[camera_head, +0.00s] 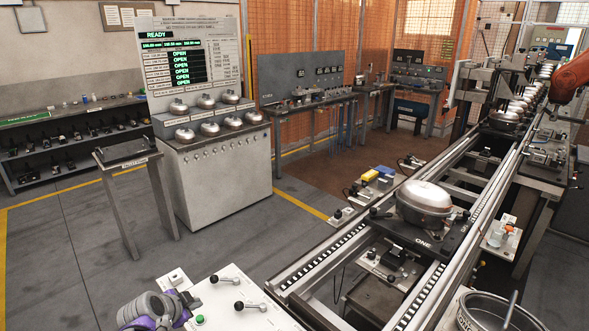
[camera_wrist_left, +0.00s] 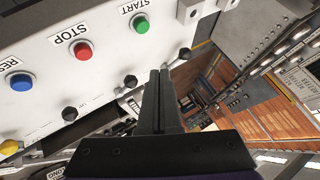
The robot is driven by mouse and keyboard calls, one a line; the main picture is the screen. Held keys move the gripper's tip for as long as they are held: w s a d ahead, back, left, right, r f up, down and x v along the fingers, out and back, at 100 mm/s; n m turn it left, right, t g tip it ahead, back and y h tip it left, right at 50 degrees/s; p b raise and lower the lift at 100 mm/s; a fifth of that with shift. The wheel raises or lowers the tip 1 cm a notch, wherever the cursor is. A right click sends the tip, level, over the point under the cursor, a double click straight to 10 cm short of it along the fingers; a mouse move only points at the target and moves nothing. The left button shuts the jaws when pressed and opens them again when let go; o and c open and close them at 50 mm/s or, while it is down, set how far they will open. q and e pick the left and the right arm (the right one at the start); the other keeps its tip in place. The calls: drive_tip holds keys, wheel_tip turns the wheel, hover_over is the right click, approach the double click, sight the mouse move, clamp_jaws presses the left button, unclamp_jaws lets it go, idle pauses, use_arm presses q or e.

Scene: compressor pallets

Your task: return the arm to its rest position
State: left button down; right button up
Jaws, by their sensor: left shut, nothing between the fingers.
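My left gripper (camera_wrist_left: 159,92) is shut and empty in the left wrist view, its two dark fingers pressed together. In the head view my left gripper (camera_head: 186,305) and its grey and purple wrist are at the bottom left, beside a white control panel (camera_head: 235,308). The fingertips are hard to make out there. The panel (camera_wrist_left: 55,15) fills the upper left of the wrist view, with a green START button (camera_wrist_left: 142,25), a red STOP button (camera_wrist_left: 83,51) and a blue button (camera_wrist_left: 20,81). I cannot tell the exact gap between fingers and panel. My right gripper is out of view.
A conveyor (camera_head: 460,165) carries a silver compressor (camera_head: 425,199) on a dark pallet (camera_head: 430,236). A grey cabinet (camera_head: 222,180) with several silver domes and a small stand (camera_head: 127,152) are at left. A metal pot (camera_head: 490,318) is at bottom right. Floor between stand and panel is clear.

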use_arm(q)
drive_tip(key=s+d+r+n+g+p, duration=0.25)
drive_tip(key=s+d+n, duration=0.25)
drive_tip(key=s+d, duration=0.75)
drive_tip(key=s+d+f+n+y, duration=0.1)
drive_tip(key=s+n, duration=0.3)
drive_tip(key=s, duration=0.9)
drive_tip(key=shift+s+g, duration=0.4)
drive_tip(key=shift+g, duration=0.05)
